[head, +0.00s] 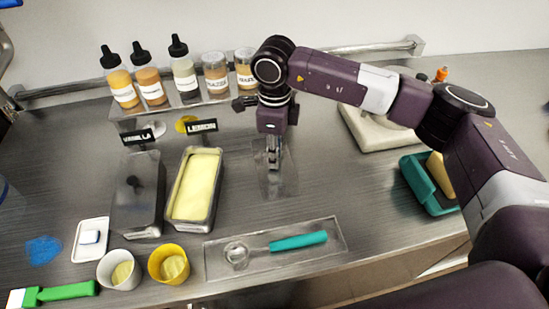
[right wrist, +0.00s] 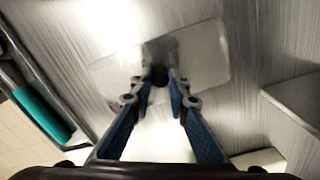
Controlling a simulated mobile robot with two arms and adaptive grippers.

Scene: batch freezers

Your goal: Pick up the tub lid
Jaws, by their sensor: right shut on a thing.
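The tub lid (head: 277,189) is a shiny metal rectangle, faint against the steel counter, right of the open tub. In the right wrist view the lid (right wrist: 208,62) lies below the fingers, with a small dark knob (right wrist: 159,76) between the fingertips. My right gripper (head: 273,165) points down over the lid and is shut on its knob; it also shows in the right wrist view (right wrist: 160,82). I cannot tell whether the lid touches the counter. The open tub (head: 211,212) holds pale yellow ice cream. My left gripper is out of view.
A lidded dark tub (head: 137,205) stands left of the open one. A tray (head: 338,237) with a teal-handled scoop (head: 298,241) lies in front. White (head: 118,268) and yellow (head: 168,264) cups stand front left. Several bottles line the back. A teal container (head: 424,185) is at right.

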